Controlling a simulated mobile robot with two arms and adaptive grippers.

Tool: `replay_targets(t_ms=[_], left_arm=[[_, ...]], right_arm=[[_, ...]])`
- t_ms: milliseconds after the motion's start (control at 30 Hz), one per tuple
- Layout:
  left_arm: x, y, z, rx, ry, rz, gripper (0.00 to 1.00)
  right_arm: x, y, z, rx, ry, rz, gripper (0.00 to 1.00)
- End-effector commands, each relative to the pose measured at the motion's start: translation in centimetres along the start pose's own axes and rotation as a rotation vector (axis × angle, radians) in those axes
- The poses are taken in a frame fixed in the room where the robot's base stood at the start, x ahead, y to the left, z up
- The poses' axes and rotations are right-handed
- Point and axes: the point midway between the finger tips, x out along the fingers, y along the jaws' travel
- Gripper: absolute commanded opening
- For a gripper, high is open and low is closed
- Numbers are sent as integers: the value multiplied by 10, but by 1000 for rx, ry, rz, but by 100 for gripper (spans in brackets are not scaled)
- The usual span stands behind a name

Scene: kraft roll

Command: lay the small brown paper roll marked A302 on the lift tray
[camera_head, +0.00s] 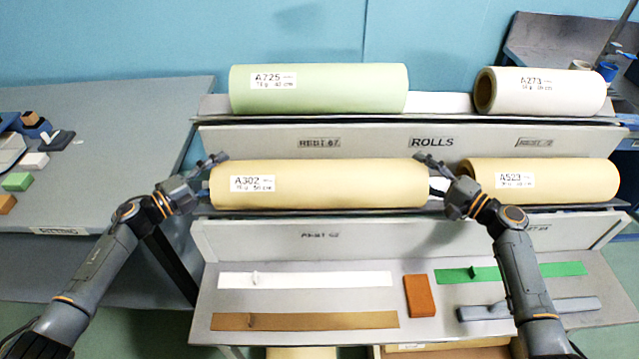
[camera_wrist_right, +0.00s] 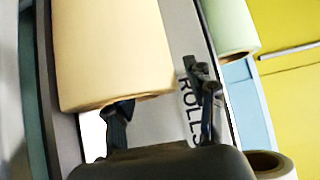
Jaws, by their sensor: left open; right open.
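The brown paper roll A302 (camera_head: 320,187), pale tan with a white label, lies on the left of the lower rack shelf. My left gripper (camera_head: 211,176) is open at its left end. My right gripper (camera_head: 430,172) is open at its right end. In the right wrist view, the right gripper (camera_wrist_right: 165,106) has one finger close to the end of the roll (camera_wrist_right: 110,50) and the other beside it, near the ROLLS board. Contact cannot be told. I cannot make out for certain which surface is the lift tray.
Tan roll A523 (camera_head: 575,182) lies just right of my right gripper. Green roll A725 (camera_head: 335,90) and white roll A273 (camera_head: 550,92) lie on the upper shelf. The front table holds several strips and an orange block (camera_head: 419,296). A grey table (camera_head: 120,120) stands left.

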Motion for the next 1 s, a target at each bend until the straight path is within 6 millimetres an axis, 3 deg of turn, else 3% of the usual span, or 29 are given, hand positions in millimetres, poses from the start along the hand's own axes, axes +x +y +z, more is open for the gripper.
replay_targets(t_ms=[100,367,400,1000], left_arm=[[0,0,0,0,0,0,59],[0,0,0,0,0,-1,6],[0,0,0,1,0,-1,0],[1,-12,2,8,-2,-8,0]], right_arm=[[0,0,0,0,0,0,55],[0,0,0,0,-1,0,2],[0,0,0,0,-1,0,0],[1,-12,0,-3,-3,-8,0]])
